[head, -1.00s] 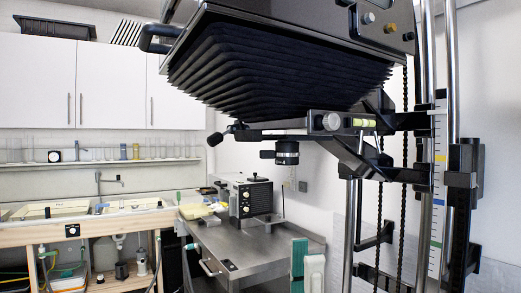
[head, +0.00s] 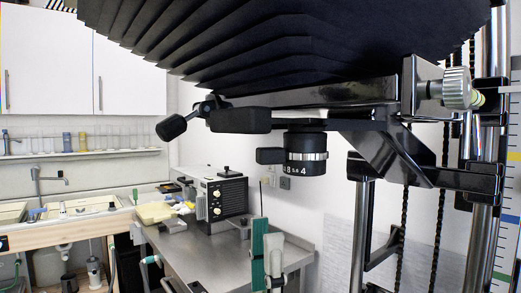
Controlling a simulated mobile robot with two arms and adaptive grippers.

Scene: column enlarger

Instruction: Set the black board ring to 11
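The black lens (head: 307,140) hangs under the enlarger's dark lens stage, right of centre. Its black ring (head: 302,169), below a silver band, shows the numbers 8, 5.6 and 4 from left to right. I see no 11 on the visible side and cannot make out an index mark. A small black block juts out left of the lens. What looks like my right gripper (head: 267,236) stands upright at the bottom centre, with a green strip and a pale strip side by side. It appears below and left of the lens, apart from it.
The black bellows (head: 300,40) fill the top. A silver knob (head: 457,88), bracket and chrome columns stand at the right. A black lever knob (head: 171,127) sticks out left of the lens. A black control box (head: 222,200) stands on the steel counter (head: 200,258) behind.

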